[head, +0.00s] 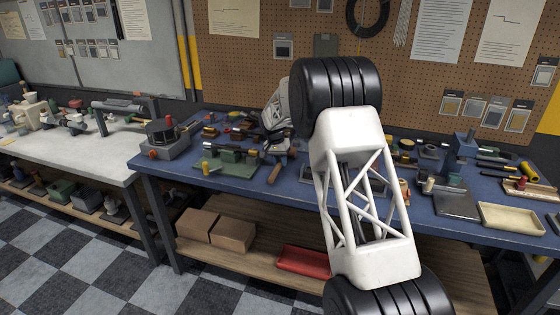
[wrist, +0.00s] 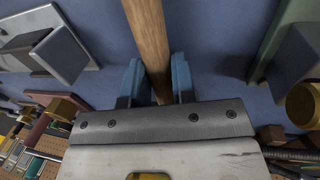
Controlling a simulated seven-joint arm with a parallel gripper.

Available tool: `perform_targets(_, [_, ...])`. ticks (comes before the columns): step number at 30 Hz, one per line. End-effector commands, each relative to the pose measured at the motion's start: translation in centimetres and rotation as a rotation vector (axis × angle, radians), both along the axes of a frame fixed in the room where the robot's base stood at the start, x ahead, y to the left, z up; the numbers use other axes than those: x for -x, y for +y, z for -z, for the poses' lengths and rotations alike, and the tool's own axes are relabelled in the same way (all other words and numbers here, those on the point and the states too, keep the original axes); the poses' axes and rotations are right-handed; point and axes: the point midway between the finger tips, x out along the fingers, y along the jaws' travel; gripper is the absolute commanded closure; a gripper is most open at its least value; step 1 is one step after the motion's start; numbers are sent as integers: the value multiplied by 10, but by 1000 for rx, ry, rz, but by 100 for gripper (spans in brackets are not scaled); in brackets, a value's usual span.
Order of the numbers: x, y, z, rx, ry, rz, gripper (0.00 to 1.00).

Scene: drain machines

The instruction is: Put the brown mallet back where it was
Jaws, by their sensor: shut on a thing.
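The brown mallet shows in the wrist view as a wooden handle (wrist: 148,40) running from the top edge down between my fingers. My gripper (wrist: 155,88) is shut on this handle, with one blue finger on each side. The mallet's head is not seen in the wrist view. In the head view my gripper (head: 277,150) is over the blue bench, left of my white arm link. A short brown piece (head: 275,173), probably part of the mallet, shows just below it. I cannot tell whether it touches the bench.
A green-based machine (head: 228,165) stands just left of my gripper, and a grey machine (head: 165,140) is farther left. Small tools crowd the back of the blue bench (head: 180,180). At right are a dark grey plate (head: 457,205) and a cream tray (head: 511,218). My arm hides the middle.

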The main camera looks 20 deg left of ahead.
Motion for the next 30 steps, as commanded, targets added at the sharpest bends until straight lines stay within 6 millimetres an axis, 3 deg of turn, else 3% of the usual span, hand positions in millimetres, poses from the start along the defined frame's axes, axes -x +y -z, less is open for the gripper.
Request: perform_targets(30, [0,0,8,-1,-1,0,100])
